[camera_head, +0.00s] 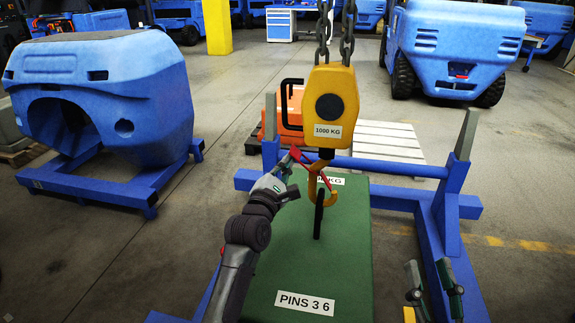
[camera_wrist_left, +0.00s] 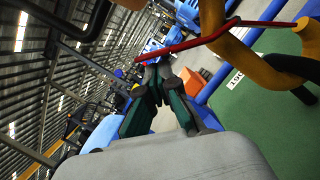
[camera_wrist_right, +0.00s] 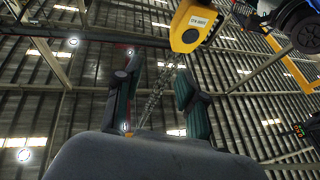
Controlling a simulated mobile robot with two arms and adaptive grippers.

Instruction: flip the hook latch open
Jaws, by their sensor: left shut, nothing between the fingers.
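A yellow crane hook (camera_head: 312,187) hangs below a yellow 1000 KG hoist block (camera_head: 333,105). Its thin red latch (camera_head: 297,155) sticks out to the upper left of the hook. In the left wrist view the red latch (camera_wrist_left: 215,36) runs from the hook (camera_wrist_left: 245,62) across the space above my fingertips. My left gripper (camera_head: 291,188) is shut and empty, just left of the hook. Its fingertips (camera_wrist_left: 158,76) are close to the latch; contact is unclear. My right gripper (camera_head: 430,268) is open and empty at the lower right; its fingers stand apart in the right wrist view (camera_wrist_right: 157,80).
A green counterweight (camera_head: 340,260) labelled PINS 3 6 lies below the hook, with a dark bar rising from it. A blue frame (camera_head: 445,215) with upright posts surrounds it. Chains (camera_head: 347,35) hang above the hoist block. A large blue shell (camera_head: 105,85) stands at left.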

